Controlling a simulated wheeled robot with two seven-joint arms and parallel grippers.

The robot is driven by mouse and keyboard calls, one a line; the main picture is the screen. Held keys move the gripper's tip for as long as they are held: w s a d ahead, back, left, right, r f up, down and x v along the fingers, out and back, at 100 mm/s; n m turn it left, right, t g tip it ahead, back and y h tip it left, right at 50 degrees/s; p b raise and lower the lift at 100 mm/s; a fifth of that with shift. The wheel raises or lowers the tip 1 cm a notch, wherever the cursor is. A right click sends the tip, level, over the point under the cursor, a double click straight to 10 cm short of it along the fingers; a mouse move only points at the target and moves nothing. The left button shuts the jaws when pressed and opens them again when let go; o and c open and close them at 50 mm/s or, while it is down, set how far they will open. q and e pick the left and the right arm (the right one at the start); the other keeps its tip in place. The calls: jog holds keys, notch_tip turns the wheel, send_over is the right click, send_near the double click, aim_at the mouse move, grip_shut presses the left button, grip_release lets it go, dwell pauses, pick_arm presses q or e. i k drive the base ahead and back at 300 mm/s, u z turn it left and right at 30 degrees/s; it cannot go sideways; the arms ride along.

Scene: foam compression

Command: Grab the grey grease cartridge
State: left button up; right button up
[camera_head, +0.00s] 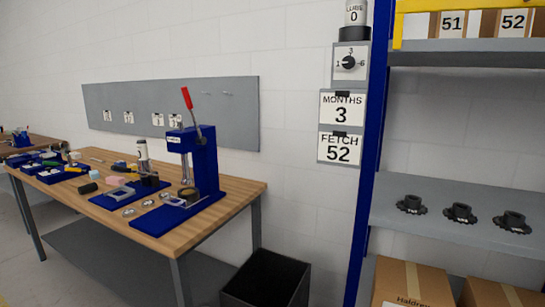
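I cannot make out a thing that is surely the grey grease cartridge. Another light cylinder (354,14) with a label reading "0" sits in a black holder high on the wall, cut off by the top edge. Neither of my grippers is in view.
The workbench (233,199) holds a blue press (198,160) with a red handle, blue trays and small parts. A black bin (267,279) stands by its right end. The blue-framed shelf (420,226) at right carries black knobs; cardboard boxes (411,283) sit below.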

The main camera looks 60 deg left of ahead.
aim_at(141, 145)
jog(key=u, duration=3.1)
